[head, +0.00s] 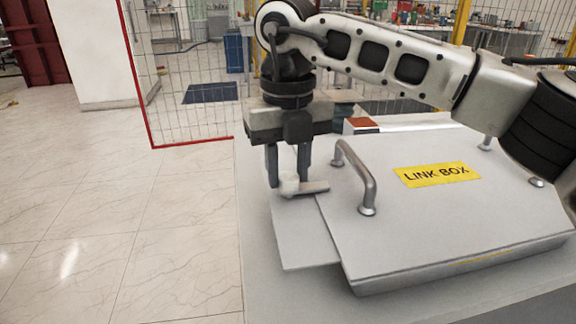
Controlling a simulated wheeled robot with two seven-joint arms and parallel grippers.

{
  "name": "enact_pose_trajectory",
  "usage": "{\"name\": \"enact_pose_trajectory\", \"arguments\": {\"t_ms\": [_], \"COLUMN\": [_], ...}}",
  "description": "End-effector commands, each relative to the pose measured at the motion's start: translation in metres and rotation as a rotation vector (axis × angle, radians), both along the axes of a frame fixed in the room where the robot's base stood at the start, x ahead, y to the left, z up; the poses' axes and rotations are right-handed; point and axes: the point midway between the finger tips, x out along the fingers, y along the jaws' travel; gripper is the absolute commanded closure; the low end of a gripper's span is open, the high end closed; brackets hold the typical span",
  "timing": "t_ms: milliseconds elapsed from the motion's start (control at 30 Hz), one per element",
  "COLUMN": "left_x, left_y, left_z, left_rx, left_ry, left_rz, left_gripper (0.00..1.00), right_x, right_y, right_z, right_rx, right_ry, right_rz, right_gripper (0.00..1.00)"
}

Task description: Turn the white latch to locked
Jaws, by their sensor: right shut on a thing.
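The white latch (290,185) has a round knob and a flat arm (314,187) that points right, its tip over or beside the left edge of the link box lid. It sits on a thin grey plate (305,250) at the lid's left side. My right gripper (288,182) points straight down with its two dark fingers on either side of the knob, shut on the latch. The fingers partly cover the knob. My left gripper does not show.
The grey link box lid (430,220) carries a yellow "LINK BOX" label (438,175). A metal handle (370,190) rises just right of the latch. The box rests on a grey table (265,290). A wire fence (190,100) stands behind. Open tiled floor lies left.

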Motion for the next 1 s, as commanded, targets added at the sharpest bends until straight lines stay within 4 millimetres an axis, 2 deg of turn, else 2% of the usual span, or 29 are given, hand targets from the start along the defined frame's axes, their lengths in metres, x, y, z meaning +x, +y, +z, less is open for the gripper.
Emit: {"name": "enact_pose_trajectory", "arguments": {"t_ms": [267, 300, 367, 400, 800, 933, 1000], "left_x": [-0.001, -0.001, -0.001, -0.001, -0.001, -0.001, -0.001], "left_y": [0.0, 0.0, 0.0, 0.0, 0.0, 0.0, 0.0], "left_z": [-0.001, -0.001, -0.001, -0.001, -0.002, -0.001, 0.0], "left_rx": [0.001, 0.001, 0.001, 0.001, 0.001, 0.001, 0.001], "left_ry": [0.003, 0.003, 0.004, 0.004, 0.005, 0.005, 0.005], "left_rz": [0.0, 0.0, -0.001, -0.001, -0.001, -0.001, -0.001], "left_gripper": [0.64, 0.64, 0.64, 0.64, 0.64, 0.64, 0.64], "right_x": [0.001, 0.001, 0.001, 0.001, 0.0, 0.001, 0.001], "right_y": [0.0, 0.0, 0.0, 0.0, 0.0, 0.0, 0.0], "right_z": [0.002, 0.002, 0.002, 0.002, 0.002, 0.013, 0.026], "right_rx": [0.003, 0.003, 0.003, 0.002, 0.001, 0.002, 0.002], "right_ry": [-0.004, -0.004, -0.004, -0.003, -0.002, -0.003, -0.006], "right_rz": [-0.002, -0.002, -0.001, -0.001, 0.0, 0.0, -0.001], "right_gripper": [0.92, 0.66, 0.49, 0.47, 0.47, 0.47, 0.47]}}
